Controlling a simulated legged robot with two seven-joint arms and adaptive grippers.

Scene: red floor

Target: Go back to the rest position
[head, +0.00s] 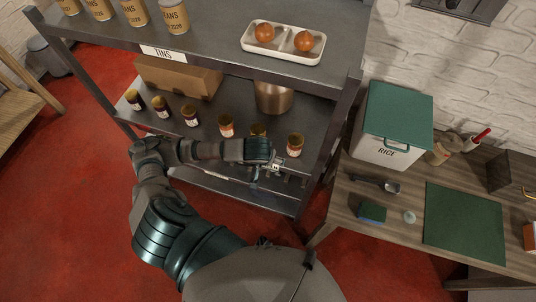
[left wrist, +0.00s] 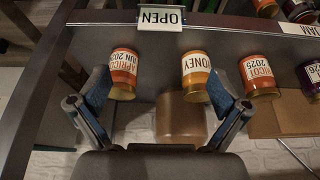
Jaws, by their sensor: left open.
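My left gripper (head: 276,170) is at the front of the middle shelf in the head view, its arm rising from below. It is open and empty. In the left wrist view its two fingers (left wrist: 160,88) stand wide apart, with a honey jar (left wrist: 196,76) in the gap between them in the picture. In the head view the honey jar (head: 258,131) is partly hidden by my wrist. My right gripper is not in view.
The grey shelf unit (head: 215,72) also holds dark jars (head: 160,106), a cardboard box (head: 178,78), a metal pot (head: 273,97) and a tray (head: 283,54) above. A wooden table (head: 352,208) with a rice box (head: 388,152) stands right. Red floor (head: 75,200) is free at left.

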